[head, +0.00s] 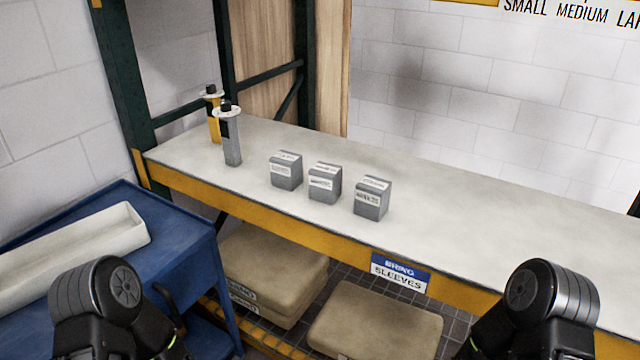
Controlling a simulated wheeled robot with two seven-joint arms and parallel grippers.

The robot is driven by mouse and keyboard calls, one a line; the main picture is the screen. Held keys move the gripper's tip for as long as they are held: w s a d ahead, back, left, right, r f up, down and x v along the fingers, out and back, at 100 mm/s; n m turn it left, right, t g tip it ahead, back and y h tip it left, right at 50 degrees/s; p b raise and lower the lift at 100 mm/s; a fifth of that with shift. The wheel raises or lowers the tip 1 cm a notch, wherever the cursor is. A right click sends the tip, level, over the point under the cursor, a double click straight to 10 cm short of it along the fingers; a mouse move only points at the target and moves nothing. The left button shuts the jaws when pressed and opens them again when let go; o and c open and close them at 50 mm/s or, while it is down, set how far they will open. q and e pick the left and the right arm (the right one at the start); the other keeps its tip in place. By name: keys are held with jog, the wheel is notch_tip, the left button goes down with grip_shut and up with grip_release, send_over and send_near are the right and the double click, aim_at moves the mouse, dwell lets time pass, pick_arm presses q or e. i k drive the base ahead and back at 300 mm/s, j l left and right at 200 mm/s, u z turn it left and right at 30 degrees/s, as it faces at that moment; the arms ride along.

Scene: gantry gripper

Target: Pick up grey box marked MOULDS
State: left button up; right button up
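Three small grey boxes with white labels stand in a row on the pale shelf top (470,215): a left box (286,176), a middle box (323,190) and a right box (370,206). The label print is too small and blurred to read, so I cannot tell which one is marked MOULDS. Nothing touches the boxes. Only black links of my two arms show at the bottom left and bottom right, well in front of the shelf. Neither gripper's fingers can be seen.
A grey post-like item (232,143) and a yellow one (214,125) stand left of the boxes. A blue bench (185,235) holds a white tray (130,224). Cartons (375,322) lie below the shelf's yellow front edge. The shelf's right side is clear.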

aim_at(372, 193)
jog(key=i+j, duration=0.3)
jog(key=i+j+z, duration=0.15)
jog(key=z, duration=0.15)
jog(key=j+z, duration=0.1)
jog(key=z, duration=1.25)
